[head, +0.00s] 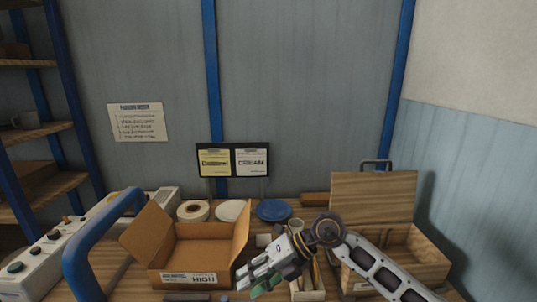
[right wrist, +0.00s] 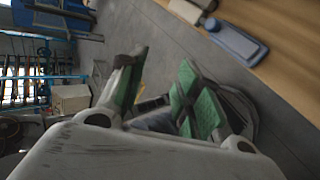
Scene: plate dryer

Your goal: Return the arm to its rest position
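My right arm (head: 385,272) comes in from the lower right over the bench. Its gripper (head: 254,284) points left and down in front of the open cardboard box's right side. In the right wrist view its two green-padded fingers (right wrist: 162,92) stand apart with nothing between them, so it is open and empty. Beyond the fingers that view shows grey floor and a wooden bench edge (right wrist: 285,72). My left arm and left gripper are not in view.
The cardboard box (head: 205,255) stands left of the gripper, a lidded wooden box (head: 375,200) behind the arm. A blue plate (head: 273,210) and a cream plate (head: 230,210) lie behind. A blue bar (head: 84,255) and a button panel (head: 40,265) are at left.

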